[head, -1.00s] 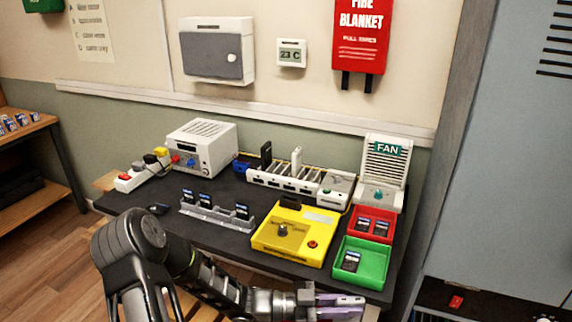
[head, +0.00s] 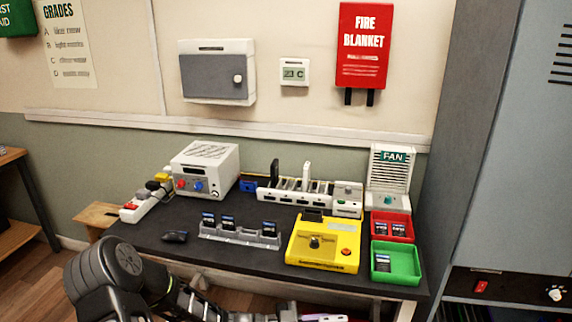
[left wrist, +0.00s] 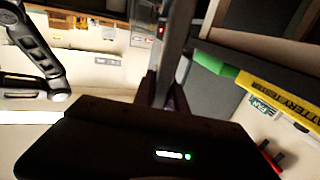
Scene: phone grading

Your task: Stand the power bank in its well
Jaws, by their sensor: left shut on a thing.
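My left gripper (head: 325,317) is at the bottom edge of the head view, low in front of the table and mostly cut off. In the left wrist view its fingers (left wrist: 163,95) are shut on a dark slab, the power bank (left wrist: 100,150), which shows a small lit white-green display. Its far end is cut off by the frame. A white rack with a row of slots (head: 320,198) stands at the back of the table. A black slab (head: 274,173) and a white slab (head: 306,172) stand upright in it. My right gripper is not in view.
The yellow battery tester (head: 300,255), green tray (head: 408,262) and red tray (head: 403,220) occupy the table's right side. A grey holder with several dark cards (head: 250,238) is left of the tester. A white power supply (head: 205,165) and fan (head: 390,180) stand behind.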

